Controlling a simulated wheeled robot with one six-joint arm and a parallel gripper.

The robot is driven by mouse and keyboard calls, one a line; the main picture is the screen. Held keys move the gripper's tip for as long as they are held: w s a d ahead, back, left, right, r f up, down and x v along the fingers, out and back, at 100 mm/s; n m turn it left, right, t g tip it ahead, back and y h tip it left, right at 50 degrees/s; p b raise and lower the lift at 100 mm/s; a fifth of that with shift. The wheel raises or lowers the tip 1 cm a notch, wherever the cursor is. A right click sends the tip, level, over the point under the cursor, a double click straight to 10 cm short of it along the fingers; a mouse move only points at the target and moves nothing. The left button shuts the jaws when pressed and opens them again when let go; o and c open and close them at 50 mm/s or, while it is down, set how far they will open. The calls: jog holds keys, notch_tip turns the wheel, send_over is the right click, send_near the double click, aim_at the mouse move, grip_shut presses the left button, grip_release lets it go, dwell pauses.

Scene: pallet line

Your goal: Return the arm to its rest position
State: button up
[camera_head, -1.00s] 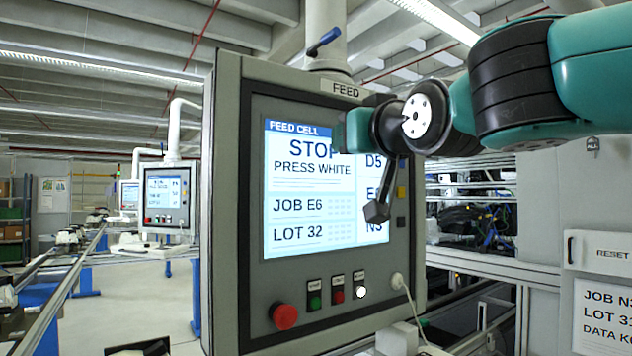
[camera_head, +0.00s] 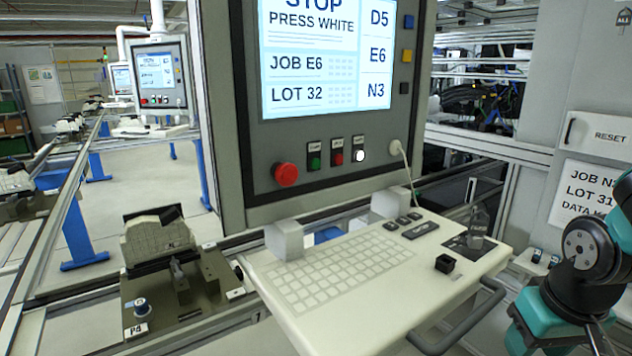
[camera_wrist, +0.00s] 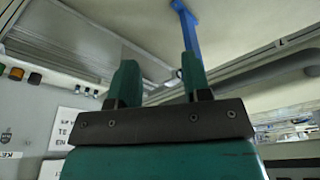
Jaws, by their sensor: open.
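My gripper (camera_wrist: 159,78) shows in the wrist view with its two teal fingers apart and nothing between them. In the head view my teal and black arm (camera_head: 580,270) is folded low at the right edge, beside the keyboard shelf. My gripper's fingers cannot be made out in the head view.
The feed panel (camera_head: 240,150) stands in the middle, its screen (camera_head: 325,60) reading PRESS WHITE. Below it are a red stop knob (camera_head: 286,174) and a lit white button (camera_head: 359,156). The keyboard shelf (camera_head: 290,318) juts out near my arm. A fixture (camera_head: 160,300) stands left.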

jog(key=s+a+f+n+g+y+b, duration=0.1)
jog(key=s+a+f+n+y+b, duration=0.1)
jog(key=s+a+f+b, duration=0.3)
jog(key=s+a+f+n+g+y+b, duration=0.1)
jog(key=s+a+f+n+b, duration=0.3)
jog(key=a+b, duration=0.5)
jog(key=shift+s+a+f+n+y+b, duration=0.35)
jog(key=shift+s+n+y+b, duration=0.2)
jog(key=shift+b, duration=0.65)
